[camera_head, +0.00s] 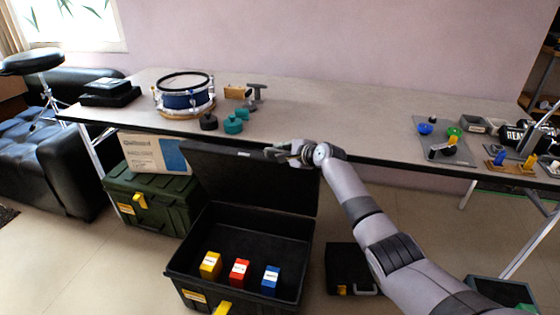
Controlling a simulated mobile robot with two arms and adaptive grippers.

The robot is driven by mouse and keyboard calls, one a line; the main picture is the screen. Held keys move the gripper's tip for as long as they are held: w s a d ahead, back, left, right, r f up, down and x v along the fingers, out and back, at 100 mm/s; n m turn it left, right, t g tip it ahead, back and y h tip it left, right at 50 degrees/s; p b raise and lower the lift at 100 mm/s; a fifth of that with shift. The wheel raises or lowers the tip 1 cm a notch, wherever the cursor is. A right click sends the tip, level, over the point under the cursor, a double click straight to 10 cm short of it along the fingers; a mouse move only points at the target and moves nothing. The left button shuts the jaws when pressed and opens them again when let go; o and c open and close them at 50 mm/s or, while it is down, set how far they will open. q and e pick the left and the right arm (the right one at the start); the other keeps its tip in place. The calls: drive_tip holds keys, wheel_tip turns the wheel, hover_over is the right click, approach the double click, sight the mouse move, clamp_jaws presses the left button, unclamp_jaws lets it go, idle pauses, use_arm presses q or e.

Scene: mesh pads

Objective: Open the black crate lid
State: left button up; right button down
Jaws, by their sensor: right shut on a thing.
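The black crate (181,262) stands on the floor in front of the table. Its black lid (225,178) is raised and stands tilted up at the back of the crate, near the table's front edge. A yellow box (210,265), a red box (239,272) and a blue box (270,279) stand inside the crate. My right gripper (282,153) is at the lid's upper edge, right of its middle, and is shut on the lid. The fingertips are small and partly hard to make out. My left gripper is not in view.
A long table (330,105) spans the back, with a blue drum (184,97) and small objects on it. A green crate (150,205) stands left of the black crate. A small black case (345,265) lies right of it, below my right arm.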

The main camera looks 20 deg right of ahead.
drive_tip(key=shift+d, duration=0.1)
idle(0.3)
drive_tip(key=c, duration=1.6)
unclamp_jaws()
drive_tip(key=v, duration=1.2)
